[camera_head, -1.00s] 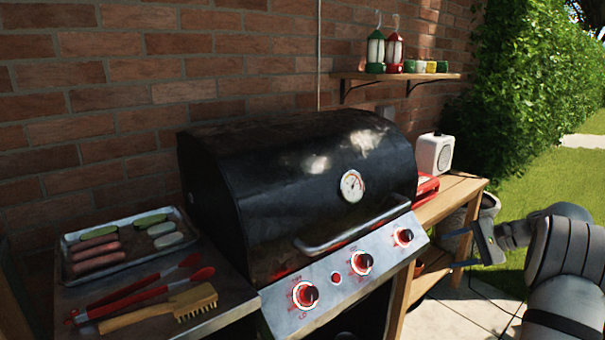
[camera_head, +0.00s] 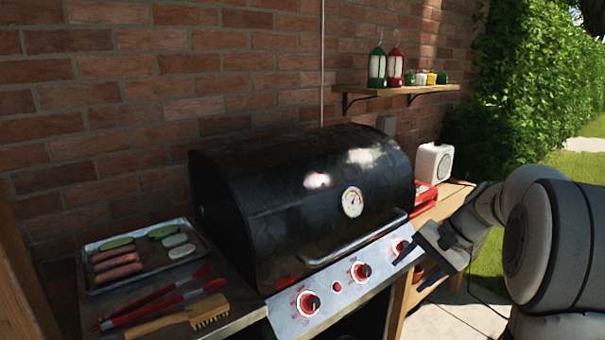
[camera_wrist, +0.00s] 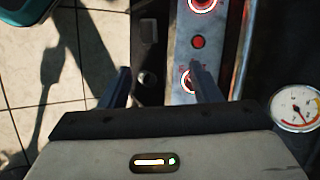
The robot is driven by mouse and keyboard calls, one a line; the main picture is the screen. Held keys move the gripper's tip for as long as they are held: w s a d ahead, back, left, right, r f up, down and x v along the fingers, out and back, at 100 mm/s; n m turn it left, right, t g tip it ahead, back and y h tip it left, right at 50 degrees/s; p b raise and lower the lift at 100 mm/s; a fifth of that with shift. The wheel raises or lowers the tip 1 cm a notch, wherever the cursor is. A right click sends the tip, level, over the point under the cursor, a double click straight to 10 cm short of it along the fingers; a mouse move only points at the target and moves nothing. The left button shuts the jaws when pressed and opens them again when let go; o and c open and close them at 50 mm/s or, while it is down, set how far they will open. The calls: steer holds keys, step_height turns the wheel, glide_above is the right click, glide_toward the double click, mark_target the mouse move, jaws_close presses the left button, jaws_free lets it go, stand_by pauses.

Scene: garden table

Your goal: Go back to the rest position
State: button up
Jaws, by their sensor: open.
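My gripper (camera_head: 407,270) is open and empty in the head view, in front of the right end of the grill's control panel. In the wrist view my gripper (camera_wrist: 160,83) has its two fingers spread apart, with the grill's front panel and the paving below them. The black grill (camera_head: 300,195) stands with its lid shut. Its red-ringed knobs show in both views, and its thermometer (camera_wrist: 296,108) is at the right of the wrist view. The rightmost knob is partly hidden behind my gripper in the head view.
A tray (camera_head: 95,284) with sausages and vegetable slices sits left of the grill, with red tongs (camera_head: 150,302) and a brush (camera_head: 208,309) in front. A white radio (camera_head: 433,162) and red box stand on the right-hand wooden table. A shelf (camera_head: 400,90) holds lanterns and cups.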

steer(key=s+a+r+n+h+p, duration=0.3)
steer(key=s+a+n+p, duration=0.1)
steer(key=s, duration=0.7)
steer(key=s+a+r+n+h+p, duration=0.2)
steer(key=s+a+n+h+p, duration=0.1)
steer(key=s, duration=0.8)
steer(key=shift+s+a+r+n+t+p, duration=0.3)
steer(key=shift+s+a+r+n+p, duration=0.15)
steer(key=shift+a+p, duration=0.5)
steer(key=shift+w+a, duration=0.1)
steer(key=shift+a, duration=0.05)
